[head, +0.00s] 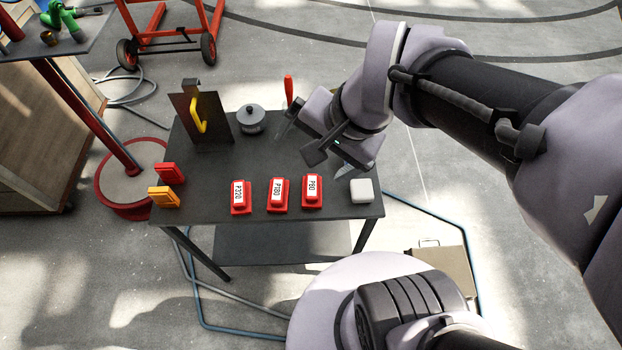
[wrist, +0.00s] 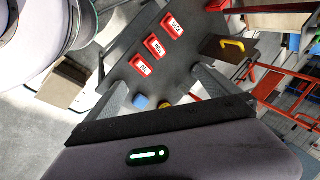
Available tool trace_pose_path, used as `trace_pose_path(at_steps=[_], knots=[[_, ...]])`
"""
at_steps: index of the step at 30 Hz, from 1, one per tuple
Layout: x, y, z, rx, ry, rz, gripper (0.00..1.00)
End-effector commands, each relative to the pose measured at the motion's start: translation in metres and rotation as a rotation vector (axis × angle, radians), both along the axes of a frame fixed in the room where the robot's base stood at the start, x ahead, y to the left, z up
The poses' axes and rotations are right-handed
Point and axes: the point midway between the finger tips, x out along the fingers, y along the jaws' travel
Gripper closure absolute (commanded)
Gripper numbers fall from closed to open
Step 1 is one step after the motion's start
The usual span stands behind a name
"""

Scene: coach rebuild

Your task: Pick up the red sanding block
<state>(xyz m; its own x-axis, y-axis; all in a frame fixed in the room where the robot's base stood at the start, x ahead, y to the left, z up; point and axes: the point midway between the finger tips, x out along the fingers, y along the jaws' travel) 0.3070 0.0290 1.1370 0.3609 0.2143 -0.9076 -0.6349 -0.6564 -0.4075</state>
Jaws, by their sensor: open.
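Three red sanding blocks with white labels lie in a row on the dark table (head: 290,235). The left one (head: 240,208) reads P320. The middle one (head: 277,207) has a label I cannot read surely. The right one (head: 312,204) seems to read P80. All three also show in the wrist view, the nearest of them (wrist: 140,72) beyond the fingers. My gripper (head: 314,150) is open and empty, over the back right of the table, behind and above the right block. In the wrist view my gripper's fingers (wrist: 160,80) stand wide apart.
A white block (head: 362,190) lies at the right. A red holder (head: 170,173) and an orange one (head: 163,197) stand at the left edge. A panel with a yellow handle (head: 199,115), a dark pot (head: 251,120) and a red-handled tool (head: 288,88) stand behind. The front strip is clear.

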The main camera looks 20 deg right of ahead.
Motion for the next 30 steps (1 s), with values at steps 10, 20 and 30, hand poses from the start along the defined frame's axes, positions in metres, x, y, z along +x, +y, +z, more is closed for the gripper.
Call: trace_pose_path(at_steps=[10, 20, 30], knots=[[0.07, -0.073, -0.116, 0.379, 0.495, -0.901, 0.0], [0.077, -0.056, -0.201, 0.403, 0.54, -0.985, 0.0], [0.086, -0.035, -0.256, 0.402, 0.535, -0.982, 0.0]])
